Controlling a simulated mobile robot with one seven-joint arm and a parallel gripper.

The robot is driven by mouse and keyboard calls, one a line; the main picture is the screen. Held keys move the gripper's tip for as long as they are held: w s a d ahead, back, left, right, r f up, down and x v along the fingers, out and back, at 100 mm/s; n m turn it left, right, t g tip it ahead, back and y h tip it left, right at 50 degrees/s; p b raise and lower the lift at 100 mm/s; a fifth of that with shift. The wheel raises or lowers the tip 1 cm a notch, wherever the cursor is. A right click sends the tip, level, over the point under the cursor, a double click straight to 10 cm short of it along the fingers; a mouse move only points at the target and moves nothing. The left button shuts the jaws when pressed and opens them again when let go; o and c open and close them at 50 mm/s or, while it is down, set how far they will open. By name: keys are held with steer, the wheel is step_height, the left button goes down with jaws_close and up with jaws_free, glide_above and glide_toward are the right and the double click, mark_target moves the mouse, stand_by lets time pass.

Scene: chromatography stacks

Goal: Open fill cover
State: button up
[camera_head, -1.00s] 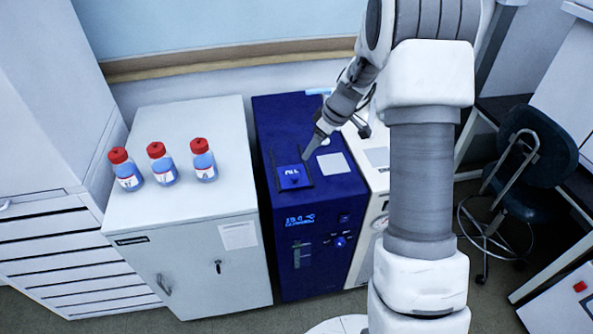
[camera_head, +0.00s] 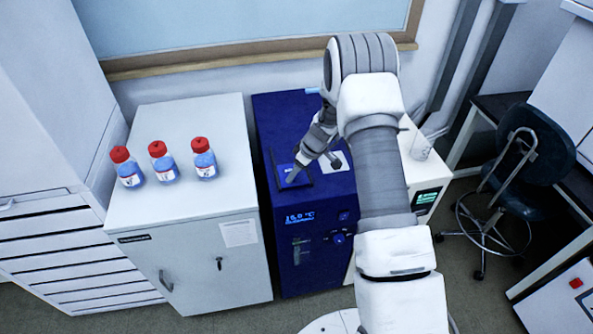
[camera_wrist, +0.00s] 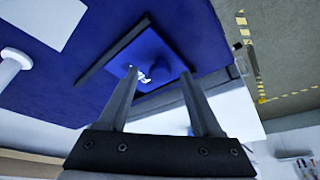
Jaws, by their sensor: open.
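The fill cover (camera_head: 289,175) is a small blue square with white lettering, set in a dark frame on top of the dark blue unit (camera_head: 288,125). It lies flat and looks closed. My gripper (camera_head: 312,168) is open and empty just above it, hiding part of the cover in the head view. In the wrist view my two fingers (camera_wrist: 159,72) point at the cover (camera_wrist: 148,48), one on each side of its label and a raised blue bump. I cannot tell whether the fingertips touch it.
A grey cabinet (camera_head: 195,250) on the left bears three red-capped bottles (camera_head: 205,158). A white instrument (camera_head: 425,195) stands at the right of the blue unit, partly behind my arm. A dark chair (camera_head: 530,150) stands farther right.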

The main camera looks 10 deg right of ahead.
jaws_close()
stand_by(0.4)
stand_by(1.1)
